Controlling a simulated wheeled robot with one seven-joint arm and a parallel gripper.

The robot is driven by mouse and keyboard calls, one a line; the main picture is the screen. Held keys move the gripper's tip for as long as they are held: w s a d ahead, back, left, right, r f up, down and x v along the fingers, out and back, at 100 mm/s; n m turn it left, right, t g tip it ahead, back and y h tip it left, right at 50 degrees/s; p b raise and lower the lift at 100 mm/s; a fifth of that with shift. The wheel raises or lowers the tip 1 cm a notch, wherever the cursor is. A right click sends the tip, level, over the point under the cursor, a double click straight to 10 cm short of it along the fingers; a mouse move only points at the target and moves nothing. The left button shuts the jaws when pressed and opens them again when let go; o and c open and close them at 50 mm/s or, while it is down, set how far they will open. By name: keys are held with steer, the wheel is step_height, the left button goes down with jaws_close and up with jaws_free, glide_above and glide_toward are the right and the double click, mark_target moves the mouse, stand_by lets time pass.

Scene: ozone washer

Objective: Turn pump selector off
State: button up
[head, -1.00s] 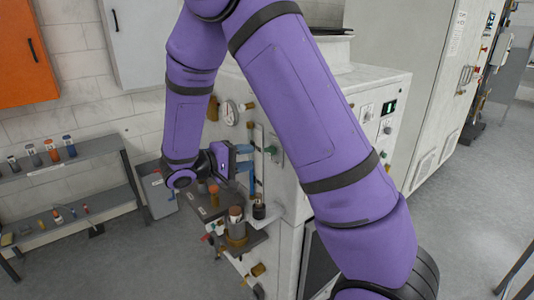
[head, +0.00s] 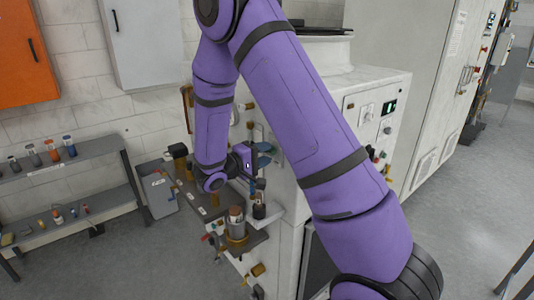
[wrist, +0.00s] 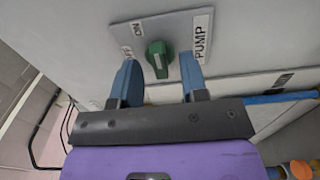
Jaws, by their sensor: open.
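The pump selector is a green knob (wrist: 158,61) with a white mark, on a light plate with ON, PUMP and a partly covered OFF label in the wrist view. The mark runs nearly up and down in that picture; which label it points to is hard to tell. My gripper (wrist: 158,58) is open and empty, with one blue finger on each side of the knob in the picture. Gaps show between the knob and both fingers. In the head view my gripper (head: 263,155) is close to the machine's side panel, and the knob cannot be made out there.
The white machine (head: 350,82) carries gauges and fittings beside my gripper. Below it is a small shelf with a brown-topped cylinder (head: 236,222). A grey rack with small bottles (head: 53,150) stands at left.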

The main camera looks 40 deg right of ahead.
steer(key=shift+d, duration=0.7)
steer(key=c, duration=0.6)
